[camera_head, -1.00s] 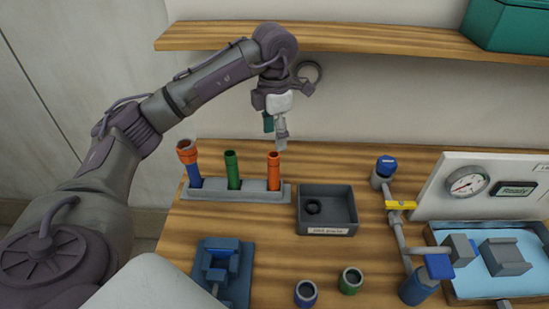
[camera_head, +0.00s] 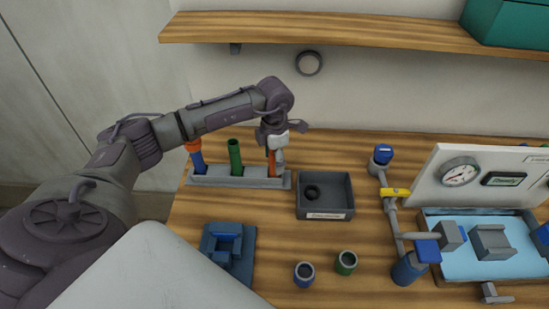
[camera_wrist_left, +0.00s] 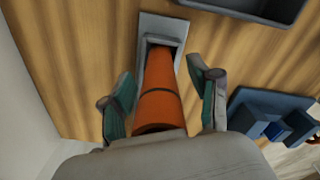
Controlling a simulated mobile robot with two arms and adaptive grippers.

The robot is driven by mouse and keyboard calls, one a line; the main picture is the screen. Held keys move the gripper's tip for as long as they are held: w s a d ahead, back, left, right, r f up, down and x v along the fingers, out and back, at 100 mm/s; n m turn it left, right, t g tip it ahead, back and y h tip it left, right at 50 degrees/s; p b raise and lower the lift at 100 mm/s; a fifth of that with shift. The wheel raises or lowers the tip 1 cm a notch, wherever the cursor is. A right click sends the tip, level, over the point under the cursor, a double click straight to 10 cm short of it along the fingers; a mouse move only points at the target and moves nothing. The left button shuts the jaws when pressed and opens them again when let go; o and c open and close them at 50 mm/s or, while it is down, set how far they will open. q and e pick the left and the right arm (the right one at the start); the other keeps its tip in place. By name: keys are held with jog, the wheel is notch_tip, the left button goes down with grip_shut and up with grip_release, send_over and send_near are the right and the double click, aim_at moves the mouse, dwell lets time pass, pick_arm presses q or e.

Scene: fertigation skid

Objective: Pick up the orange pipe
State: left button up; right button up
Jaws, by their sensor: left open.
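The orange pipe (camera_head: 272,163) stands upright in the right-hand slot of the grey rack (camera_head: 215,179). My left gripper (camera_head: 277,157) is at its upper part and partly hides it. In the left wrist view, the orange pipe (camera_wrist_left: 160,95) lies between the two spread green-padded fingers of my left gripper (camera_wrist_left: 164,98). A gap shows on each side, so the gripper is open around the pipe and not closed on it. The pipe's near end is partly hidden by the gripper body. My right gripper is not in view.
A green pipe (camera_head: 235,158) and an orange-topped blue pipe (camera_head: 197,160) stand in the same rack. A dark tray (camera_head: 340,205) holding a black ring is close on the right. A blue fixture (camera_head: 228,250) and two short cups stand nearer. A shelf (camera_head: 330,32) hangs above.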

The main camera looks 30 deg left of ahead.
pick_arm(q)
jog(key=shift+f, duration=0.2)
grip_shut()
jog(key=shift+r, duration=0.1)
